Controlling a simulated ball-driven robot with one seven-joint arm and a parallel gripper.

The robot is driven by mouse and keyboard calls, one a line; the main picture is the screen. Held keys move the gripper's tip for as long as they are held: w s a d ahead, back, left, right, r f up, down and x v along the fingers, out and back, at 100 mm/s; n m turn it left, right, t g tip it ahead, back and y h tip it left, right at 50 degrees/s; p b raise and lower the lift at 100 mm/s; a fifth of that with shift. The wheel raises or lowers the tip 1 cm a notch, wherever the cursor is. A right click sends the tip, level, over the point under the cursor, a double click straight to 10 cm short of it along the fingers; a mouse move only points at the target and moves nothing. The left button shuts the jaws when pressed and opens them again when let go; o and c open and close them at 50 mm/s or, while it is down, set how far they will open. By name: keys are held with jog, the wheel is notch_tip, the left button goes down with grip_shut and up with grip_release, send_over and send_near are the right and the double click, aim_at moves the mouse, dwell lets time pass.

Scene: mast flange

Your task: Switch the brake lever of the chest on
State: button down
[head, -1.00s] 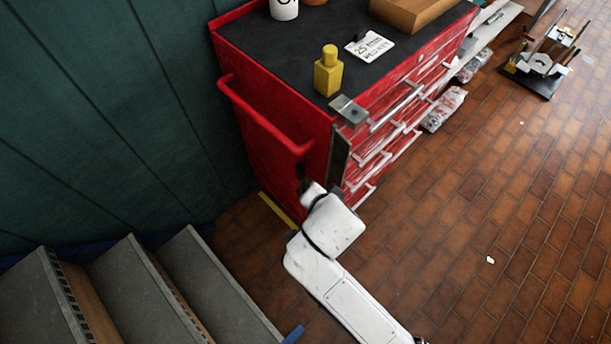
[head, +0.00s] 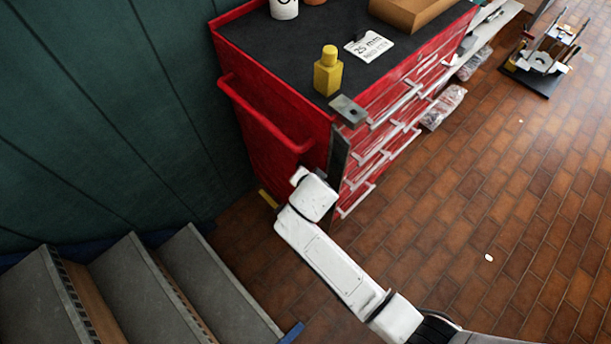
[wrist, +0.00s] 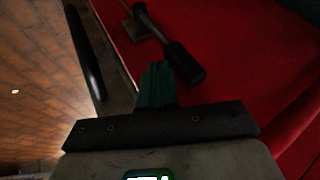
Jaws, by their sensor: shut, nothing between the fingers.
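The red tool chest (head: 275,110) stands against the wall in the head view. Its brake lever (wrist: 183,64) shows in the wrist view: a metal rod with a black grip, slanting from a small bracket (wrist: 140,26) on the red panel down to the right. My gripper (wrist: 157,70) has its green fingers shut and empty. The fingertips are just left of the black grip in the wrist view; I cannot tell whether they touch it. In the head view the lever and my fingers are hidden behind my white arm and the chest.
A red side handle (head: 265,120) juts from the chest above my wrist. A yellow bottle (head: 328,72) and a white card (head: 369,46) are on the chest top. Grey steps (head: 150,290) lie at the lower left. Brown tiled floor (head: 490,200) is open to the right.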

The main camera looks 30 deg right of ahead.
jog(key=shift+w+a, duration=0.1)
jog(key=shift+w, duration=0.25)
jog(key=shift+w+a+r+b, duration=0.2)
jog(key=shift+w+b, duration=0.1)
jog(key=shift+w, duration=0.2)
jog(key=shift+w+a+r+b, duration=0.15)
jog(key=shift+w+b, duration=0.15)
jog(key=shift+w, duration=0.2)
jog(key=shift+s+d+f, duration=0.1)
